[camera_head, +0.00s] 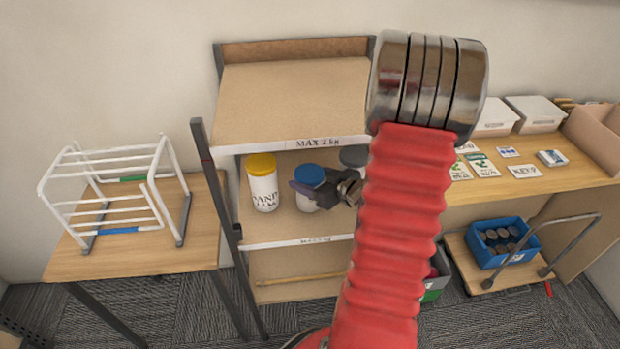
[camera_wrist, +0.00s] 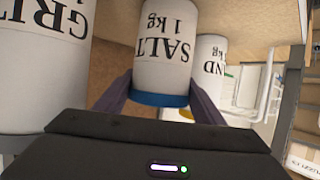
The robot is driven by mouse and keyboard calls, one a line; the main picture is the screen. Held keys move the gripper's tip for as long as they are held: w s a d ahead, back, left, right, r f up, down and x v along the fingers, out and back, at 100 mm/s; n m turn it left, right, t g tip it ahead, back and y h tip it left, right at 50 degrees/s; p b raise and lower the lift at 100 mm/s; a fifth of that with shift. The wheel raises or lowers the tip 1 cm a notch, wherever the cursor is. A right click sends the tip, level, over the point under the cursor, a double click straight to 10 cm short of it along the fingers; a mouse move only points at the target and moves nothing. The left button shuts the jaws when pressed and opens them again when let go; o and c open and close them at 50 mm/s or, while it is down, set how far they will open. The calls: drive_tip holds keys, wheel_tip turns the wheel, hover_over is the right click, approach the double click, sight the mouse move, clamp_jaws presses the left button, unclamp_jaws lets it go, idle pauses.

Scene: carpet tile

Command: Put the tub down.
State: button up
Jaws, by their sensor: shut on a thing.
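The salt tub (camera_head: 307,202) is white with a blue lid, and it is upright at the middle shelf of the rack. In the wrist view the salt tub (camera_wrist: 166,50) shows upside down, marked SALT 1 kg. My gripper (camera_head: 318,192) is shut on it near the lid, and both fingers also show in the wrist view (camera_wrist: 160,98). The tub's base is cut off in the wrist view, so I cannot tell whether it touches the shelf board.
The sand tub (camera_head: 263,187) with a yellow lid stands to the left. The grit tub (camera_wrist: 40,70) with a grey lid (camera_head: 353,156) is on the other side, partly behind my arm. The rack's top shelf (camera_head: 295,100) is empty. A white wire rack (camera_head: 115,195) stands on the left table.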

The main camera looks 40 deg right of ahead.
drive_tip(key=o, duration=1.9)
drive_tip(key=shift+f, duration=0.1)
drive_tip(key=v, duration=1.2)
